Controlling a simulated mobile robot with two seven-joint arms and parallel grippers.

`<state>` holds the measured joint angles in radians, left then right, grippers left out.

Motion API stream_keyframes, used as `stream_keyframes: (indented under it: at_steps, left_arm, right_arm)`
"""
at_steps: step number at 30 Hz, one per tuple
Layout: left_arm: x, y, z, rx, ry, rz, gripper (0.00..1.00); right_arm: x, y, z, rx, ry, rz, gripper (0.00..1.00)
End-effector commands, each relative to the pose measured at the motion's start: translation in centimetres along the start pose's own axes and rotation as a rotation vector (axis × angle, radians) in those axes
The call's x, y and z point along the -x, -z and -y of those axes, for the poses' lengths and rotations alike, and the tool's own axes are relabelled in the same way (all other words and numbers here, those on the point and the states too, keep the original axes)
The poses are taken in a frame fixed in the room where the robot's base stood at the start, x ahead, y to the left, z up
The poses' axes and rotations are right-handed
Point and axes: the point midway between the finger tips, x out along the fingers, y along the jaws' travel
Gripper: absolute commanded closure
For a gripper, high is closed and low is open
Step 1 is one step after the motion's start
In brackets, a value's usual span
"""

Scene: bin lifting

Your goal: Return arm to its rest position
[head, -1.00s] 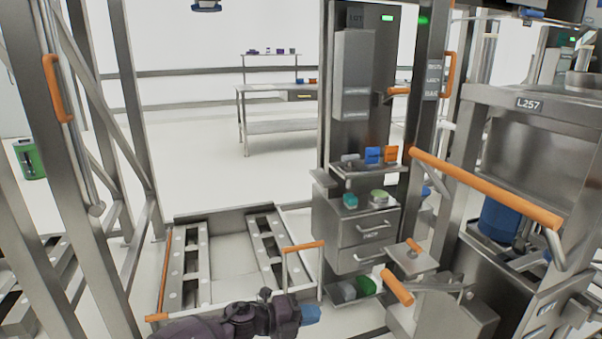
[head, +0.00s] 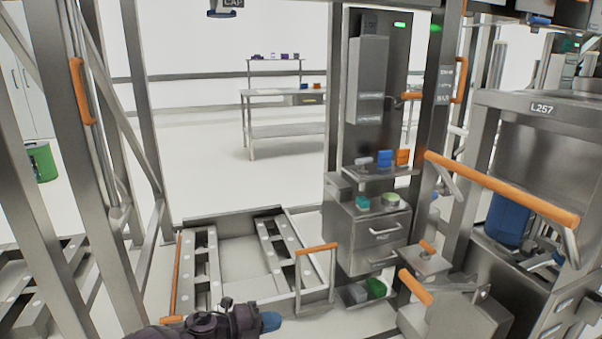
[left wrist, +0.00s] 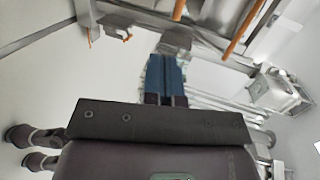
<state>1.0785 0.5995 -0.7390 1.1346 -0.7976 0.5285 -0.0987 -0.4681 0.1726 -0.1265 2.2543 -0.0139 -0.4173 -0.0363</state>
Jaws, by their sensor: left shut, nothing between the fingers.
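My left gripper (head: 270,322) shows at the bottom of the head view, a dark arm end with blue fingers, low in front of the metal floor frame. In the left wrist view its blue fingers (left wrist: 166,78) are together, with nothing between them. Past the fingers, that view shows floor, metal structures and orange bars, partly blurred. My right gripper is not seen in either view.
The floor frame (head: 222,216) has an orange-topped handle (head: 317,248) at its right. A drawer cabinet (head: 372,235) stands to the right. A long orange bar (head: 500,188) crosses before the L257 machine (head: 540,110). Open floor (head: 200,165) lies behind.

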Motion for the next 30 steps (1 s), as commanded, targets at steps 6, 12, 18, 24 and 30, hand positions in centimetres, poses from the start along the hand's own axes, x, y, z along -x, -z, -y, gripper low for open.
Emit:
stream_keyframes:
  at_steps: [6,12,18,24,30]
  left_arm:
    - [2.2,2.6,-3.2,0.146,0.050,0.073,1.00]
    - [5.7,5.9,-6.8,0.336,0.100,0.182,1.00]
    - [10.6,9.4,-10.2,0.547,0.136,0.319,1.00]
    - [16.1,13.0,-13.0,0.749,0.152,0.464,1.00]
    - [22.1,16.9,-15.1,0.940,0.147,0.614,1.00]
  right_arm:
    - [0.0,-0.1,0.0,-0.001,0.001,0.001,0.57]
    - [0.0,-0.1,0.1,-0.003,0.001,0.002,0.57]
    - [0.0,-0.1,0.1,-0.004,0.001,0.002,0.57]
    - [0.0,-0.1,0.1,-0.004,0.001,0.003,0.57]
    - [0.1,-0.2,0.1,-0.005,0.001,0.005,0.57]
